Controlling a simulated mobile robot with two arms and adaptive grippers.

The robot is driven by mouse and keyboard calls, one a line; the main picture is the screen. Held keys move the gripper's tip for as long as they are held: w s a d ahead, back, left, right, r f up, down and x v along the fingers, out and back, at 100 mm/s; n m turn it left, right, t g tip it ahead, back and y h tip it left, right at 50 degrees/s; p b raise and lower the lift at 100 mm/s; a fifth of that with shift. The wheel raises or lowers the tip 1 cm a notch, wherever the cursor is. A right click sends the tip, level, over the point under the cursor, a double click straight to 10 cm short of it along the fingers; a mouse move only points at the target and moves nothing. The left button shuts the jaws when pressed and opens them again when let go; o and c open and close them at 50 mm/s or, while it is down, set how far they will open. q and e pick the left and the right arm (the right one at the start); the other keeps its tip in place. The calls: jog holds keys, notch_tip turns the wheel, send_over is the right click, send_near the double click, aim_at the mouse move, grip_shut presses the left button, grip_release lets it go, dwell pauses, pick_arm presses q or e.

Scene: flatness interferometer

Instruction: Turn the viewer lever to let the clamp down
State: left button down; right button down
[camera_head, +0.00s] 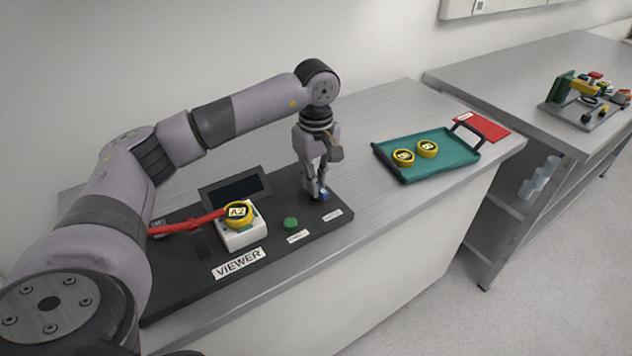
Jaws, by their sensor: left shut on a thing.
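The viewer (185,270) is a dark base plate with a VIEWER label on the counter. On it, a white block (243,239) bears a yellow round piece marked A2 (238,213). The red clamp arm (188,225) reaches from the left to the edge of the yellow piece; I cannot tell whether it touches. My left gripper (317,190) points down at the right end of the base, shut on a small blue part (324,196), apparently the viewer lever, mostly hidden by the fingers. My right gripper is not in view.
A dark screen (236,188) stands behind the white block, and a green button (291,223) is in front. A teal tray (440,141) holds two yellow round pieces (415,152), with a red mat (482,127) beyond. Counter between viewer and tray is clear. Another bench (530,95) holds coloured parts.

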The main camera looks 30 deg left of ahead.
pick_arm(q)
jog(key=shift+r, duration=0.1)
dwell(0.4)
jog(key=c, duration=1.6)
grip_release()
notch_tip(320, 180, up, 12)
